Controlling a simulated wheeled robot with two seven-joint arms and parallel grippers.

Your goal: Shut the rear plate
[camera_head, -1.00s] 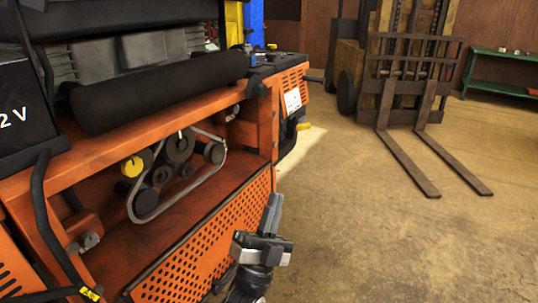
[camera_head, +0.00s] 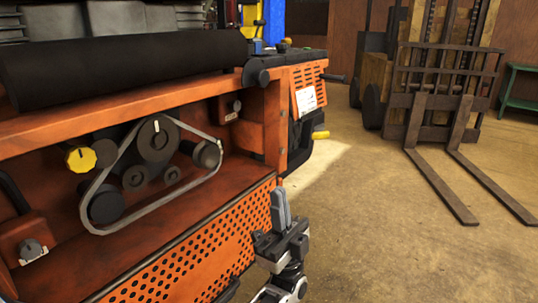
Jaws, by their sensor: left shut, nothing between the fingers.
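The rear plate (camera_head: 205,256) is an orange perforated panel at the lower left. It hangs down below the open engine bay of the orange mower (camera_head: 120,128), so the belt (camera_head: 150,205) and pulleys inside are exposed. My left gripper (camera_head: 281,208) is at the lower middle, by the right end of the plate. Its fingers point up, are shut and hold nothing. I cannot tell whether it touches the plate. The plate's lower part runs out of the picture. My right gripper is not in view.
A forklift (camera_head: 440,95) stands at the back right, its two forks (camera_head: 490,185) low over the floor. A green bench (camera_head: 521,88) is at the right edge. The concrete floor (camera_head: 390,240) between mower and forks is clear. A yellow knob (camera_head: 81,158) shows in the bay.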

